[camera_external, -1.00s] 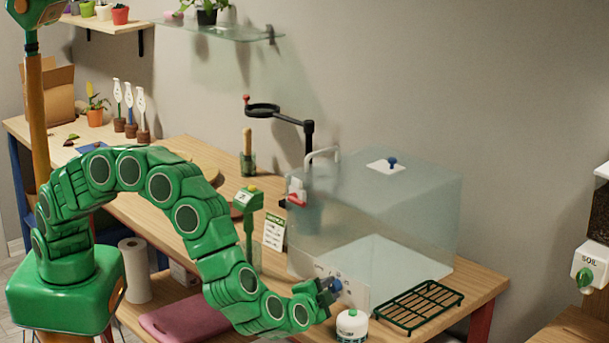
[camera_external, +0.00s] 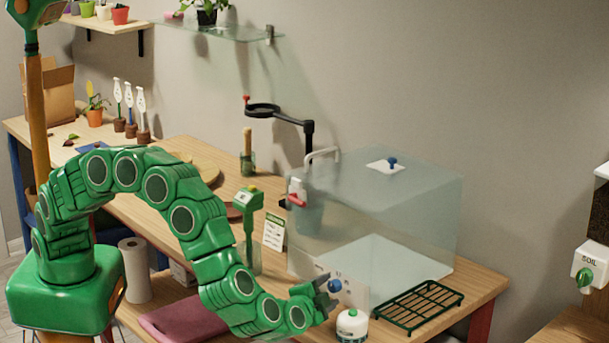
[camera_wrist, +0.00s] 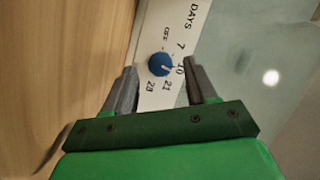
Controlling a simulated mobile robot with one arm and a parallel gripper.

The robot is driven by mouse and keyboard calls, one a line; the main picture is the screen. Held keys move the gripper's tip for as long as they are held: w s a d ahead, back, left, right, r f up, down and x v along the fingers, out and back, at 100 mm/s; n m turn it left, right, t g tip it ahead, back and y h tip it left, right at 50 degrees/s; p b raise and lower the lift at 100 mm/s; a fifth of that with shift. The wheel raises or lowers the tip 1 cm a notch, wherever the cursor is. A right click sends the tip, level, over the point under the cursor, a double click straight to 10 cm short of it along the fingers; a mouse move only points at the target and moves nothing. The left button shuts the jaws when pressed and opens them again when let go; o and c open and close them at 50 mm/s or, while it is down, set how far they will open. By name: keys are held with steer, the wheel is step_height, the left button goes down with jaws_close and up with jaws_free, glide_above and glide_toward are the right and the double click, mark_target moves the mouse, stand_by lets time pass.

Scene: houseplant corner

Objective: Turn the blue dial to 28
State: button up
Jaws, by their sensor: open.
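The blue dial (camera_external: 335,286) is on a white panel at the lower front of the clear glass case. In the wrist view the dial (camera_wrist: 158,64) has a small white mark pointing right and slightly down, about between the middle number and 21. The panel (camera_wrist: 190,18) reads DAYS, with OFF, 7, 21 and 28 around the dial; the middle number is blurred. My gripper (camera_external: 324,290) is open just in front of the dial. In the wrist view its grey fingers stand either side of the dial, with gaps to it.
A small white canister (camera_external: 352,326) stands just right of and below my gripper. A green post-shaped device (camera_external: 248,215) stands left of the case, near my arm.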

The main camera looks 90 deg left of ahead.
steer(key=v, duration=0.6)
steer(key=shift+s+d, duration=0.15)
